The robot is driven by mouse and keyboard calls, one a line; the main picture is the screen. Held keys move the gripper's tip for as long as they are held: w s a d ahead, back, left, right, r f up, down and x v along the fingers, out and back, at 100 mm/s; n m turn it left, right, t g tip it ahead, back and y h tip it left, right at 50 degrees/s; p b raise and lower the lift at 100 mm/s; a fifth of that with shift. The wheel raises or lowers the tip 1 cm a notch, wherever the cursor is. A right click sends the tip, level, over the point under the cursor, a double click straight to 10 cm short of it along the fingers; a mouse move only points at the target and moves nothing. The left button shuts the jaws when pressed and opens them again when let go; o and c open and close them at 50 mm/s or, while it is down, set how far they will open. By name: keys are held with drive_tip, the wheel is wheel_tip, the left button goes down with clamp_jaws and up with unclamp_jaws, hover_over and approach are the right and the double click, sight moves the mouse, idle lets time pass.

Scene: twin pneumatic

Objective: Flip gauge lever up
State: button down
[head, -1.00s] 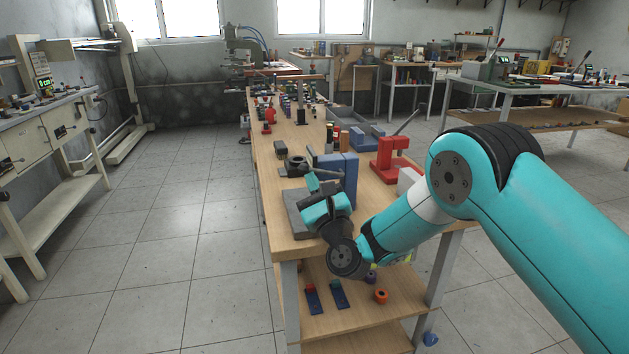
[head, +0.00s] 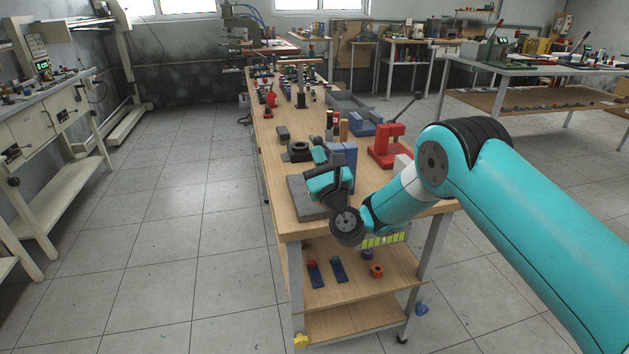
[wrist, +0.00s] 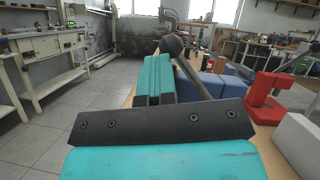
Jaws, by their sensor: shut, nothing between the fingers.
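In the wrist view a dark lever with a round knob (wrist: 172,45) rises at a slant just right of my gripper (wrist: 158,62). Its lower end is hidden behind the dark bar of my gripper. I cannot tell whether finger and lever touch. My gripper is shut and empty, its teal fingers pointing forward. In the head view my gripper (head: 320,152) is over the near end of the workbench, beside a blue block (head: 345,155) and above a grey plate (head: 303,198). The lever is not clear there. I see no readable gauge face.
A red fixture (head: 390,150) with a long slanted lever (head: 405,108) stands to the right on the workbench (head: 285,222). Several small parts line the bench farther back. The floor (head: 180,230) at left is clear.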

drive_tip(key=shift+w+d+r, duration=0.15)
drive_tip(key=shift+r, duration=0.25)
idle(0.3)
drive_tip(key=shift+f, duration=0.1)
drive_tip(key=b+v, duration=1.7)
drive_tip(key=b, duration=1.3)
drive_tip(key=shift+s+f, duration=0.2)
drive_tip(key=shift+s, duration=0.05)
drive_tip(key=shift+d, duration=0.1)
